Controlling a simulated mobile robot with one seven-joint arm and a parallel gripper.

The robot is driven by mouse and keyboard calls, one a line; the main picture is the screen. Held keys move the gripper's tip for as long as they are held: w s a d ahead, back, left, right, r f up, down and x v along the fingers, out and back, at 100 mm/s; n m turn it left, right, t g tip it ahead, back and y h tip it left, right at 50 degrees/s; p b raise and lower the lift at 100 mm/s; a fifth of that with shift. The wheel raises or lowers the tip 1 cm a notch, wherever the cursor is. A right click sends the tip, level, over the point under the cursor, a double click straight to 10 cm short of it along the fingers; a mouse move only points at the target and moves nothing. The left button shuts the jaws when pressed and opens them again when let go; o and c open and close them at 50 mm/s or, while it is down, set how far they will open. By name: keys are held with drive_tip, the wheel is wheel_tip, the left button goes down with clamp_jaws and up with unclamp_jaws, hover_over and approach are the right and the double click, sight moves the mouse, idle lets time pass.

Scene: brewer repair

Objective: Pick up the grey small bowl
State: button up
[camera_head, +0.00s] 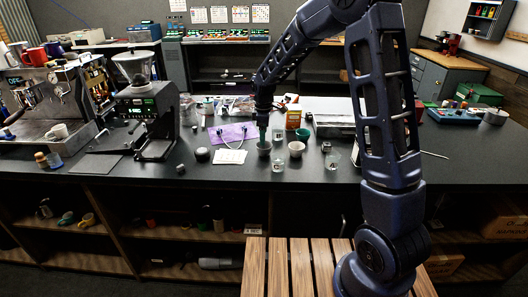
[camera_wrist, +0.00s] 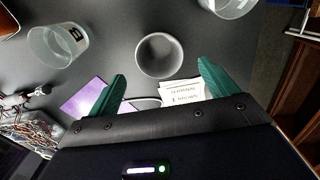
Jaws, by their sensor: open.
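The grey small bowl (camera_wrist: 159,56) sits upright on the dark counter in the wrist view, just beyond and roughly between my two green fingertips. It appears empty. My gripper (camera_wrist: 160,82) is open, with nothing between its fingers. In the head view the gripper (camera_head: 263,135) points down over the counter, right at the grey bowl (camera_head: 264,148), whose rim it partly covers.
A clear cup (camera_wrist: 57,45) stands left of the bowl in the wrist view, and another clear container (camera_wrist: 228,6) at the top right. A coffee grinder (camera_head: 150,100) stands left in the head view.

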sight(264, 150)
drive_tip(key=shift+d+f, duration=0.1)
drive_tip(key=shift+f, duration=3.2)
drive_tip(key=c, duration=1.1)
drive_tip(key=shift+o, duration=0.2)
